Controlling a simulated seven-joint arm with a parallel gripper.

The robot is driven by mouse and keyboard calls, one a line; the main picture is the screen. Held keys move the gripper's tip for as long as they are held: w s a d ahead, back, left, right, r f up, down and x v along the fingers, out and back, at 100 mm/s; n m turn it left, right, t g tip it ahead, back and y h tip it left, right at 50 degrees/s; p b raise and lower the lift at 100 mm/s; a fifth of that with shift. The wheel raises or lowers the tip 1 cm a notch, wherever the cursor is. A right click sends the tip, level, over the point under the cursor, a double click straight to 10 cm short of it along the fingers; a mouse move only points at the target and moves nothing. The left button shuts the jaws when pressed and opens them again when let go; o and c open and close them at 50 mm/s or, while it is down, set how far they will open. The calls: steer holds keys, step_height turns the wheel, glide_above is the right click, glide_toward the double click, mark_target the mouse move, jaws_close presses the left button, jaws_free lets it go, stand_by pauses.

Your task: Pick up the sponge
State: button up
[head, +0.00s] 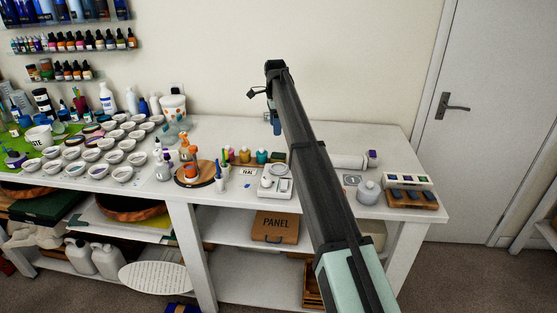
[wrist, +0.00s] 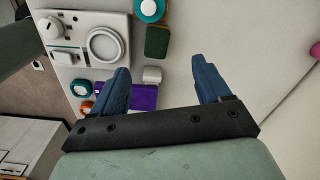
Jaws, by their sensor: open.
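A small dark green block that looks like the sponge (wrist: 157,41) lies on the white worktop. In the head view it is a small green patch (head: 278,157) beside a teal-topped jar (head: 262,156). My gripper (wrist: 160,64) is open, with two blue fingers spread and nothing held between them. In the wrist view the green block shows beyond the fingertips, nearer the left finger. In the head view my gripper (head: 276,125) hangs above the back of the worktop, mostly hidden by my arm. No contact with the block shows.
A white device with a round plate (head: 274,180) stands in front of the block. A purple item (wrist: 143,96) and a small white block (wrist: 152,74) show near the fingers. Several bowls and bottles crowd the left.

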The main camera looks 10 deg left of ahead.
mark_target(276, 155)
step_height(276, 155, down, 14)
steer(key=m, duration=0.4)
steer(key=shift+s+r, duration=0.1)
steer(key=shift+s, duration=0.05)
stand_by(0.7)
steer(key=shift+c, duration=0.2)
steer(key=c, duration=1)
step_height(276, 155, up, 10)
